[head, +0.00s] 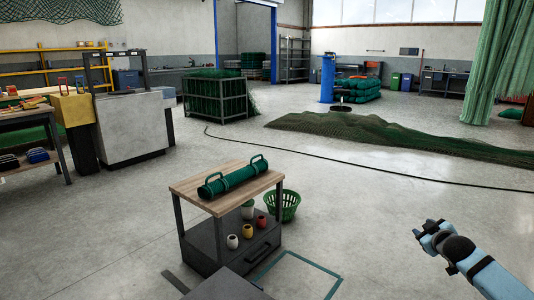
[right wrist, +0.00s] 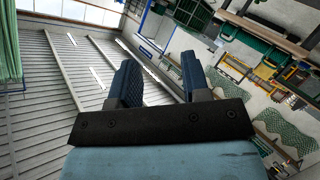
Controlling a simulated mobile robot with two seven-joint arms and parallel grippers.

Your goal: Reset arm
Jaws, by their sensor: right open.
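My right arm comes in from the lower right of the head view, with light blue links and a dark joint. Its gripper (head: 428,232) is raised over bare floor, right of the small cart. In the right wrist view the two blue fingers of this gripper (right wrist: 158,82) stand apart with nothing between them. That view looks tilted toward the ceiling and a wall. My left gripper is in neither view.
A wood-topped cart (head: 188,188) holds a green roll (head: 233,177) with handles. A green basket (head: 289,205) stands beside it. A net pile (head: 350,128) and a dark cable (head: 330,173) lie farther back. The floor around my right gripper is clear.

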